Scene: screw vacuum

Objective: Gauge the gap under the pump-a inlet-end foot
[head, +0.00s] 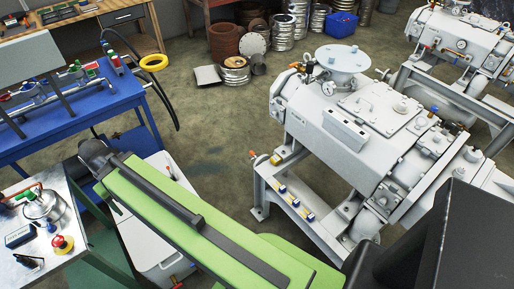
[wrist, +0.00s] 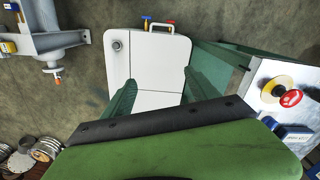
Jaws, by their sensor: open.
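The nearer grey screw pump (head: 350,130) stands on a grey steel frame (head: 268,190) in the head view, its round inlet flange (head: 342,60) on top. No label tells which pump is pump-a, and the gap under its foot is too small to make out. Several small blue-and-yellow pieces (head: 295,203) sit along the frame's front rail. My gripper (wrist: 156,98) shows in the wrist view with two green fingers apart and nothing between them. It hangs above a white lidded box (wrist: 150,45), away from the pump.
A steel-topped bench (head: 60,255) holds a red emergency button (head: 62,243). A blue bench (head: 130,92) with a manifold stands at left. A second pump (head: 465,40) is at upper right. Stacked metal rings (head: 235,70) lie behind. Open floor (head: 205,140) separates benches and pump.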

